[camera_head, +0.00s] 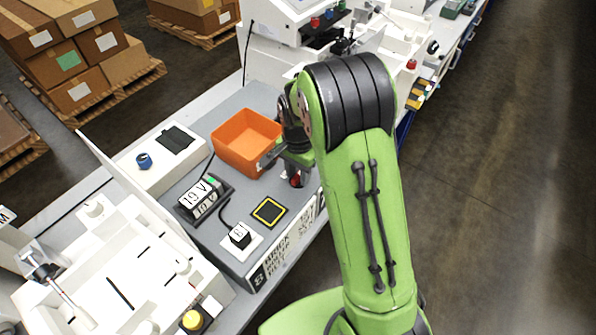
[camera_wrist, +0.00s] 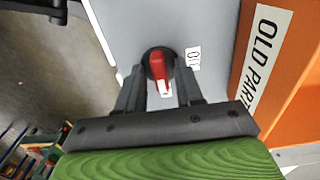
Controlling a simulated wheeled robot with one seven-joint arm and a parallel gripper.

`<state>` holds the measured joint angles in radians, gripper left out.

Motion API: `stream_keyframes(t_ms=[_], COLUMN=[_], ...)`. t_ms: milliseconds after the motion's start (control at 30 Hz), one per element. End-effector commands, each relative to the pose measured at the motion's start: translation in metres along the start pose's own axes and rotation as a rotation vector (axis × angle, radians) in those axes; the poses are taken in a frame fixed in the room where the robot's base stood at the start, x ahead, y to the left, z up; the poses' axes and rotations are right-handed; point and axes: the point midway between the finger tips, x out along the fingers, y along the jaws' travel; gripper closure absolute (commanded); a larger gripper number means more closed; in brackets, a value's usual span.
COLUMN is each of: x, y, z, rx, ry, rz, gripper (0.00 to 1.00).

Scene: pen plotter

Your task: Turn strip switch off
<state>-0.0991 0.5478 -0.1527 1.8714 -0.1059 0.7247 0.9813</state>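The strip switch is a red handle (camera_wrist: 160,68) on a dark round base, set on a grey panel in the wrist view. Its handle points down toward a small white label (camera_wrist: 166,94), partly covered and not readable. A white OFF label (camera_wrist: 193,58) sits to the right of the switch. My gripper (camera_wrist: 161,77) is open, with one finger on each side of the red handle; I cannot tell whether either finger touches it. In the head view my gripper (camera_head: 297,158) is at the front of the grey station, and the switch (camera_head: 296,180) shows partly below it.
An orange bin (camera_head: 240,140) stands just left of my gripper, with an OLD PARTS label in the wrist view (camera_wrist: 262,50). A 19 V power unit (camera_head: 203,197), a small plug block (camera_head: 240,236) and a yellow-edged black pad (camera_head: 269,211) lie on the station. Open floor lies at right.

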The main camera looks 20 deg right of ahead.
Motion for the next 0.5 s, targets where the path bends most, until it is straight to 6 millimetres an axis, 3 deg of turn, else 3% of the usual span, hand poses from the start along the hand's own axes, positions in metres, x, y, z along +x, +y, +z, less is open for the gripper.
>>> stream_keyframes(t_ms=[33, 200, 500], x=[-0.0002, -0.0004, -0.0005], y=[-0.0001, -0.0001, -0.0002], z=[-0.0001, -0.0001, -0.0002], rx=[0.000, 0.000, -0.012], ry=[0.000, 0.000, 0.000], rz=[0.000, 0.000, -0.001], gripper=[0.72, 0.98, 1.00])
